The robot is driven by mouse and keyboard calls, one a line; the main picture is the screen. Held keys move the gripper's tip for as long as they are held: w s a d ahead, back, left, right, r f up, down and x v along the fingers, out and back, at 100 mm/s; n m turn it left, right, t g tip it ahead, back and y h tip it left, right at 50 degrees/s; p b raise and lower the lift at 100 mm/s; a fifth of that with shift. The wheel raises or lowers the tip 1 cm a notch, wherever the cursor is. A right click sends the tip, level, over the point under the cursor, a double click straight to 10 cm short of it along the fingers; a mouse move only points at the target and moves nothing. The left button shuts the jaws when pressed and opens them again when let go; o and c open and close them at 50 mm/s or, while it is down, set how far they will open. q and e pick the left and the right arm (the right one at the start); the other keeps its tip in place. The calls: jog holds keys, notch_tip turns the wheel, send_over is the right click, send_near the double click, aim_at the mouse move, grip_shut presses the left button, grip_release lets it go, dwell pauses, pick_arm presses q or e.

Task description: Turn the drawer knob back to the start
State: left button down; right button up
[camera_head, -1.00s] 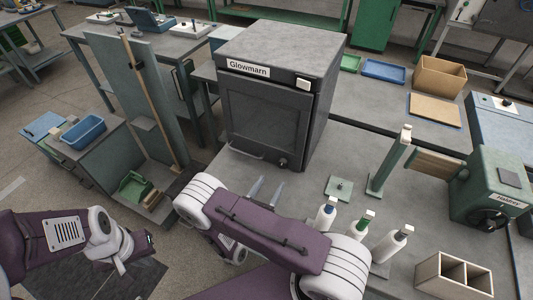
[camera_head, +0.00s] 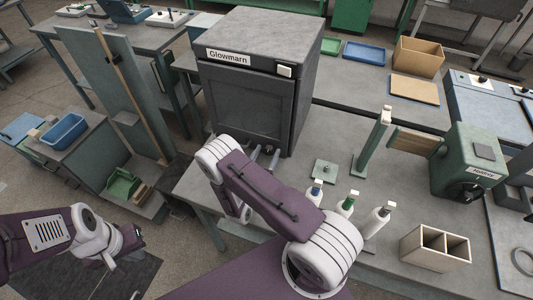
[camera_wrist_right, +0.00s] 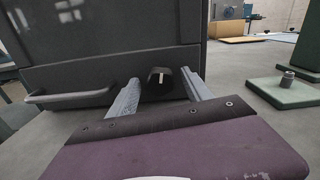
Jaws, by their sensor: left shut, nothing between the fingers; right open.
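The dark grey cabinet labelled Glowmarn (camera_head: 245,105) stands on the bench in the head view. Its dark drawer knob (camera_wrist_right: 158,84) sits low on the front, right of the bar handle (camera_wrist_right: 65,97), in the right wrist view. A pale mark on the knob points about straight up. My right gripper (camera_wrist_right: 161,92) is open, with one finger on each side of the knob. I cannot tell whether they touch it. In the head view my right gripper (camera_head: 263,155) is at the cabinet's lower front. My left gripper (camera_head: 134,257) is shut and empty at the lower left.
Several white bottles (camera_head: 376,222) stand right of my right arm. A small green plate with a peg (camera_head: 325,171) and a green post (camera_head: 372,145) stand right of the cabinet. An open wooden box (camera_head: 434,248) is at the lower right.

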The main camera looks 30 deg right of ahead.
grip_shut()
jog(key=shift+n, duration=0.8)
grip_release()
jog(key=b+v, duration=0.1)
jog(key=v, duration=0.8)
jog(key=shift+a, duration=0.1)
